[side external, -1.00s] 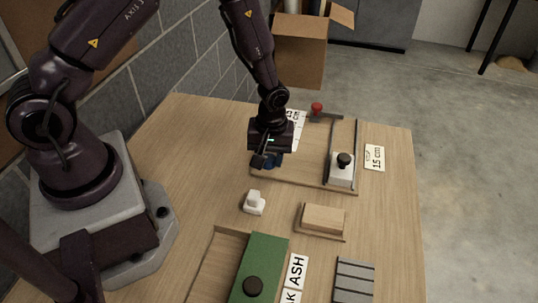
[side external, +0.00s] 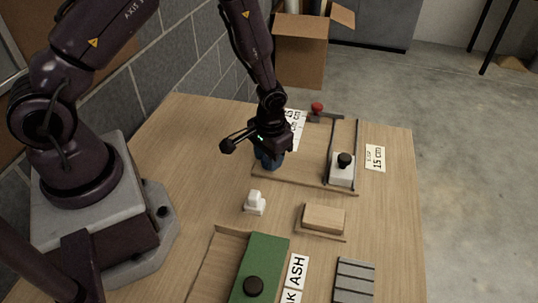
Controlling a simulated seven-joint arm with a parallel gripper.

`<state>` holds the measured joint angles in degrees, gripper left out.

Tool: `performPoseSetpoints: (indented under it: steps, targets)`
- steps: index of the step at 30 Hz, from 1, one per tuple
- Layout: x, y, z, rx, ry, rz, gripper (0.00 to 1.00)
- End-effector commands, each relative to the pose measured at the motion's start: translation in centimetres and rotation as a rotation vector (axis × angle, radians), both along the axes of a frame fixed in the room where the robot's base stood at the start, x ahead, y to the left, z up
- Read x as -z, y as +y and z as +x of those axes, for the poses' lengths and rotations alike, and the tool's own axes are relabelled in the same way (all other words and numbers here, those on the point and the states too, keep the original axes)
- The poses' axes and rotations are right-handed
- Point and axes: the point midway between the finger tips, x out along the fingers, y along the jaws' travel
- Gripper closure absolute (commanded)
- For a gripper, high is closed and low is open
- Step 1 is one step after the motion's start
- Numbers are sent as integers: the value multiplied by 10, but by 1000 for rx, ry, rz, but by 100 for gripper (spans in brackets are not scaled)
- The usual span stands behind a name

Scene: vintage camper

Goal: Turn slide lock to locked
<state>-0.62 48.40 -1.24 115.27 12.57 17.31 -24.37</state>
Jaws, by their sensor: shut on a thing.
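A blue part (side external: 271,163), which looks like the slide lock's knob, stands at the left edge of a flat wooden board (side external: 310,165) with rails. My gripper (side external: 268,153) points down and is shut on this blue part. The gripper body hides the upper part of it and any lock marking. A white block with a black knob (side external: 343,161) sits at the right side of the same board, and a red knob (side external: 317,107) is at its back.
A white plug-like piece (side external: 254,203) and a wooden block on a tray (side external: 323,218) lie in front. A green panel with a black knob (side external: 258,275), labels (side external: 375,158) and a grey slatted piece (side external: 354,280) are also on the table.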

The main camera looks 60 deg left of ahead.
Motion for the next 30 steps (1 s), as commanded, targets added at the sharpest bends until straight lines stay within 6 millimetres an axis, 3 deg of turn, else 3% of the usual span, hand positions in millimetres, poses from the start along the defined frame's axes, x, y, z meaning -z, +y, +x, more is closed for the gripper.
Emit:
performPoseSetpoints:
  steps: [18,30]
  targets:
    - [-1,2,-1,563,2,1,87]
    - [-1,2,-1,775,3,1,87]
